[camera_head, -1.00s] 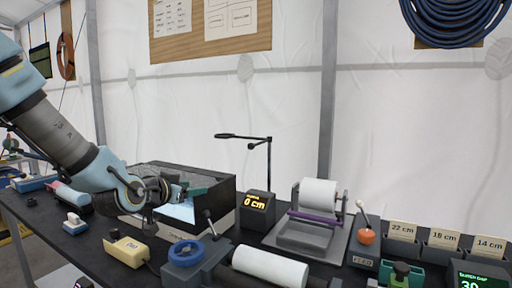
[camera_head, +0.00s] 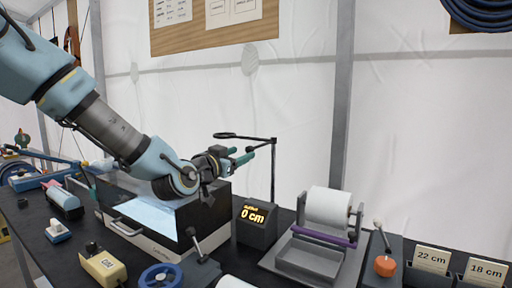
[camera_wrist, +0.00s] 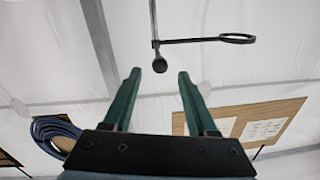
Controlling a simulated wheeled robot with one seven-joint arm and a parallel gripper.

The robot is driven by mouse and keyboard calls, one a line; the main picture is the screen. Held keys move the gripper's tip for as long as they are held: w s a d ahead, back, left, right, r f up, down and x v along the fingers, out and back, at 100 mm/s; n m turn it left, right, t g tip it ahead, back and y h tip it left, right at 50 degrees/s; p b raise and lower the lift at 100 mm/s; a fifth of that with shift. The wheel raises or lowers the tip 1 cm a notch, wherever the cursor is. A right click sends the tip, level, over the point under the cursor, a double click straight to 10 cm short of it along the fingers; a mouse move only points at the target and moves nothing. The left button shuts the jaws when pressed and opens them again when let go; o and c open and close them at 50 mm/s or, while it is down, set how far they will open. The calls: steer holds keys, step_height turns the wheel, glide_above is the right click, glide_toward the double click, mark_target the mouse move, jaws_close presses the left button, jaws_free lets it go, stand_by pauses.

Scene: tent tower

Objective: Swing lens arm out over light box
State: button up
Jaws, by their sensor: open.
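The lens arm (camera_head: 255,137) is a thin black rod with a ring lens at its left end, carried on an upright post behind the display box. It also shows in the wrist view (camera_wrist: 195,41), with the ring at upper right and a dark knob (camera_wrist: 160,67) hanging by the post. The light box (camera_head: 150,211) has a bright top and dark raised walls, left of the post. My gripper (camera_head: 244,155) is open and empty, its green fingers pointing right towards the post, just below the rod. In the wrist view my fingertips (camera_wrist: 158,80) appear either side of the knob, apart from it.
A display reading 0 cm (camera_head: 256,219) stands at the post's foot. A white roll on a stand (camera_head: 327,207) is to the right. A lever (camera_head: 195,240) and blue handwheel (camera_head: 161,276) stand in front. The tent wall is behind.

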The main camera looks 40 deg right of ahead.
mark_target(254, 148)
steer(key=p+x, duration=0.2)
steer(key=x, duration=0.7)
steer(key=shift+p, duration=0.4)
steer(key=shift+a, duration=0.1)
jaws_close()
stand_by(0.8)
